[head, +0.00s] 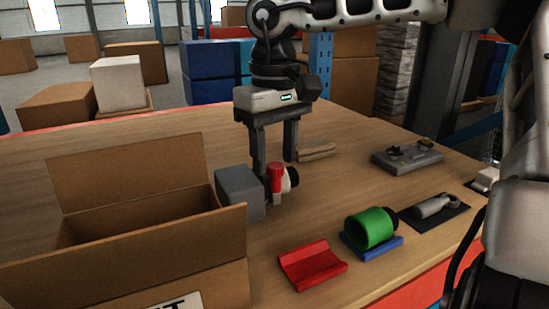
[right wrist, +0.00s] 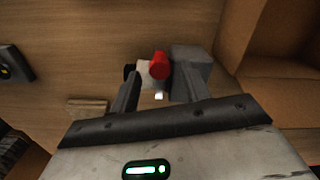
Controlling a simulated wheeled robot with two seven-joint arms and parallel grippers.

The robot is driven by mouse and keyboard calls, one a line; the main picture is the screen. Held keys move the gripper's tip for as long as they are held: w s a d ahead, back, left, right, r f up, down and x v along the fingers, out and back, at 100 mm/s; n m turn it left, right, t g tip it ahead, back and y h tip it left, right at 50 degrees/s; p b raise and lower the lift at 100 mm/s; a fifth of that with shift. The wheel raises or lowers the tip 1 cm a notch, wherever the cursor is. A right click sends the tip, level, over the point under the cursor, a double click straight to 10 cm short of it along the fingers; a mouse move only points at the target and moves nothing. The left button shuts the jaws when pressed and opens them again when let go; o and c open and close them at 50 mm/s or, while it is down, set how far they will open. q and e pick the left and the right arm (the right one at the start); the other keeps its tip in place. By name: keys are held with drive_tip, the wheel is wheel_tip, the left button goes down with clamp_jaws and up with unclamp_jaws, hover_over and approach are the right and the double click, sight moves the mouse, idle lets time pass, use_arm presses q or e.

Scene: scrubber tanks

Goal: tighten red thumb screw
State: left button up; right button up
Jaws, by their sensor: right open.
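The red thumb screw (head: 276,183) stands against a grey block (head: 238,192) on the table, with a white, black-ended cylindrical part (head: 291,178) just right of it. In the right wrist view the red screw head (right wrist: 159,65) shows between the white part (right wrist: 144,70) and the grey block (right wrist: 191,56). My right gripper (head: 276,172) points down over this assembly with its fingers apart. In the wrist view the gripper (right wrist: 158,88) has its fingers on either side of the red screw; I cannot tell whether they touch anything. My left gripper is not in view.
An open cardboard box (head: 130,255) stands at the front left. A red cradle (head: 310,264), a green cylinder (head: 371,228) on a blue cradle (head: 384,248), a grey fitting on a black mat (head: 452,220) and a grey plate (head: 407,161) lie to the right. The left-rear tabletop is clear.

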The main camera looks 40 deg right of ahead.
drive_tip(key=shift+f, duration=0.45)
drive_tip(key=shift+c, duration=0.3)
drive_tip(key=c, duration=0.9)
